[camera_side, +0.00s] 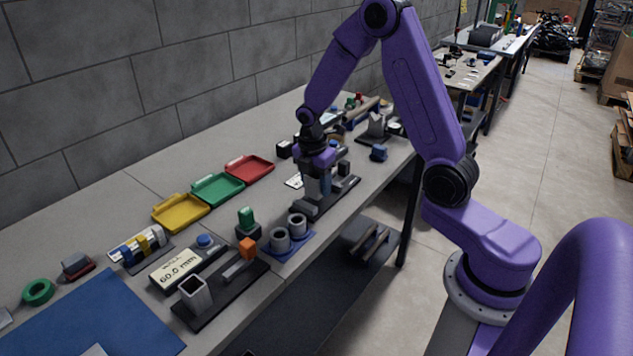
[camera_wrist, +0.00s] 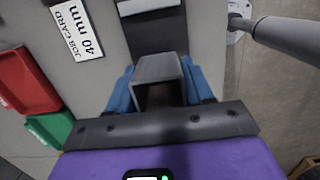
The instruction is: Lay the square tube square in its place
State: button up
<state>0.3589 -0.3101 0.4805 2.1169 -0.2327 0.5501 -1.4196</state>
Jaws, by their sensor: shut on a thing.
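A grey square tube (camera_wrist: 158,65) shows in the wrist view between the two blue fingers of my gripper (camera_wrist: 160,92), with its hollow open end facing the camera. My gripper is shut on it. In the side view my gripper (camera_side: 318,190) points down over a long dark fixture (camera_side: 345,186) near the table's front edge, and the fingers largely hide the tube. The dark fixture (camera_wrist: 155,35) runs beyond the tube in the wrist view, with a light grey piece at its far end. I cannot tell whether the tube touches the fixture.
Another square tube (camera_side: 195,294) stands on a dark base with an orange block (camera_side: 248,249). Grey rings (camera_side: 280,240) sit on a blue plate nearby. Yellow (camera_side: 181,213), green (camera_side: 218,188) and red (camera_side: 250,168) trays line the wall side. A job card (camera_wrist: 77,30) reads 40 mm.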

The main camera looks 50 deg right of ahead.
jog(key=shift+f, duration=1.3)
dwell(0.7)
jog(key=o, duration=1.3)
jog(key=shift+r, duration=0.1)
jog(key=r, duration=0.5)
jog(key=a+r, duration=0.1)
jog(key=r, duration=0.5)
jog(key=a+r, duration=0.1)
jog(key=r, duration=0.5)
jog(key=shift+a, duration=0.1)
